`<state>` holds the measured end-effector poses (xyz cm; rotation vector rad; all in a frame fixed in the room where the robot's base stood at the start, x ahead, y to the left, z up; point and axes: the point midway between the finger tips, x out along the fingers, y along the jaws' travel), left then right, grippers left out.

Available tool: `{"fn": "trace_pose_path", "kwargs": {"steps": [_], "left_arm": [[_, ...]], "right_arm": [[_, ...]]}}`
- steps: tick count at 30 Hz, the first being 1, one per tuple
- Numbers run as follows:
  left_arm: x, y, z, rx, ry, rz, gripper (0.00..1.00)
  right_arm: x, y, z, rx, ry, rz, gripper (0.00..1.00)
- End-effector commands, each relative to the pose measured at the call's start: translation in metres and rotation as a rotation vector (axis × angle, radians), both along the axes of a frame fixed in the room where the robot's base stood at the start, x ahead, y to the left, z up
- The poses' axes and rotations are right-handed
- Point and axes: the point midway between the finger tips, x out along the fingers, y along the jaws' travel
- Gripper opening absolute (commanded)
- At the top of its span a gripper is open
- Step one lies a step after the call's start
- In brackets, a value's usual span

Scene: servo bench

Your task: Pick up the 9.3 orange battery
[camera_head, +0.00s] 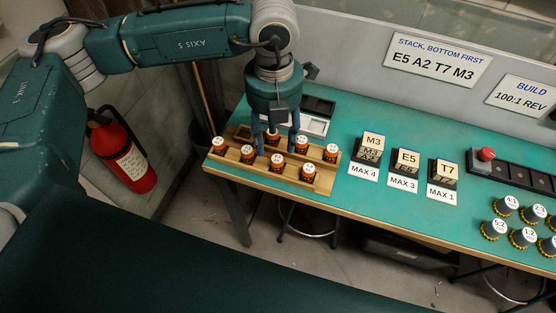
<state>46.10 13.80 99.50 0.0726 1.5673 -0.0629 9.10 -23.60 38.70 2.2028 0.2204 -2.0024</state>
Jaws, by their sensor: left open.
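Several orange batteries with white labelled tops stand upright in a wooden rack (225,168) at the left end of the bench. Their labels are too small to read, so I cannot tell which is the 9.3 one. My left gripper (276,149) points down over the middle of the rack with its fingers apart. An orange battery (272,138) shows between the fingers, and another orange battery (276,164) stands just in front of them. I cannot tell whether the fingers touch any battery. My right gripper is not in view.
Small labelled black stacks, such as the E5 one (405,160), stand right of the rack behind white MAX cards. A red button (486,155) and grey gears (494,229) are farther right. Open green bench top (340,185) lies between. A fire extinguisher (120,152) is at left.

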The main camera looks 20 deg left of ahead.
Motion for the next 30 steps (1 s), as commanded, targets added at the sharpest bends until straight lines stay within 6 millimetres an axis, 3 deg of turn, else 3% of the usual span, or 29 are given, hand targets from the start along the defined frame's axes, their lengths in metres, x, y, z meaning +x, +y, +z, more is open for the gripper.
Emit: {"fn": "trace_pose_path", "kwargs": {"steps": [19,28,30], "left_arm": [[-0.003,-0.005,-0.078,-0.004,0.004,-0.003,0.47],[-0.002,-0.006,-0.086,-0.005,0.0,-0.004,0.47],[-0.002,-0.006,-0.086,-0.005,0.0,-0.004,0.37]], "right_arm": [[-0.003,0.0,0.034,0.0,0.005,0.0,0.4],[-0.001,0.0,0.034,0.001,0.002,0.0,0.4],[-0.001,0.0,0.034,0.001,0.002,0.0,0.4]]}}
